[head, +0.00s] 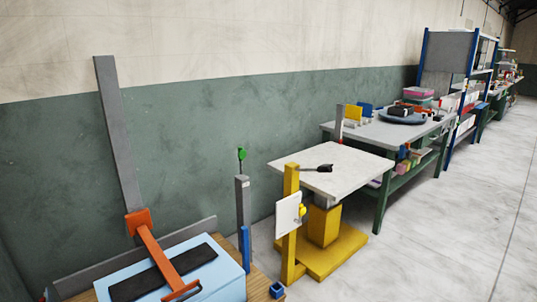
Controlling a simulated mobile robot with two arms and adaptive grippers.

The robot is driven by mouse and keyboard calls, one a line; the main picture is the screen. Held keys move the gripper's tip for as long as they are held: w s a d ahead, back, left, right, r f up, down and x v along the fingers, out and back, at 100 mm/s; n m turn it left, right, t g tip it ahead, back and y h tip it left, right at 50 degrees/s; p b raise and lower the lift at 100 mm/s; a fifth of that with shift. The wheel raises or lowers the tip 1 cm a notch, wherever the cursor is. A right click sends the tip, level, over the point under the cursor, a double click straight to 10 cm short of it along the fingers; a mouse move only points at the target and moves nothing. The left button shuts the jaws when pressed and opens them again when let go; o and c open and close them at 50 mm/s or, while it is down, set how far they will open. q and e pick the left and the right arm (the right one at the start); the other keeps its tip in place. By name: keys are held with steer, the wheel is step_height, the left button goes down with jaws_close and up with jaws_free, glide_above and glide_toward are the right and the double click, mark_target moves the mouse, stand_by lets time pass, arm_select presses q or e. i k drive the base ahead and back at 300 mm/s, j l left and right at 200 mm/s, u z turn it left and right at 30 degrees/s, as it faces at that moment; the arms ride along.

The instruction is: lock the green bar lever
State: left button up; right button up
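A small green knob (241,154) sits on a thin upright rod on top of a grey post (243,210), in the middle left of the head view. It is the only green lever-like part I can make out. A long grey bar (118,130) stands raised and slightly tilted at the left. An orange lever (160,252) slopes from the foot of this bar over a light blue block (228,283) with a black strip (165,272) on top. Neither of my grippers shows in this view.
A yellow post (291,225) with a white plate (288,214) and a black-ended arm (318,168) stands right of the grey post. Behind it is a pale-topped table (335,165) on a yellow base. A green workbench (400,130) and shelving stand farther back. Floor at right is clear.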

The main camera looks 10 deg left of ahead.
mark_target(243, 153)
steer(key=i+j, duration=0.1)
steer(key=i, duration=0.75)
steer(key=i+j, duration=0.1)
steer(key=i, duration=0.75)
